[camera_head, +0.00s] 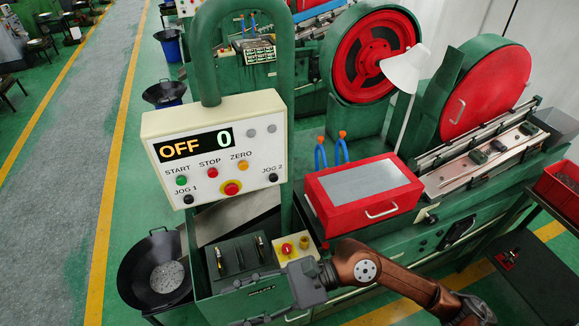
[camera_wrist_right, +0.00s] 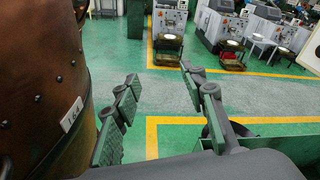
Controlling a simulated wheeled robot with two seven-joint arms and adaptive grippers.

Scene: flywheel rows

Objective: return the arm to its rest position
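My right arm (camera_head: 385,276) comes in from the right in the head view, with bronze links. It is bent in front of the green machine. Floor and distant machines show beyond the fingertips. My left arm and gripper are not in view.
A control panel (camera_head: 218,150) reading OFF and 0 hangs above the gripper. A yellow button box (camera_head: 290,250) is close to the gripper. A red lidded box (camera_head: 362,194) stands behind the arm. A black pan (camera_head: 155,275) is to the left. Green floor lies beyond.

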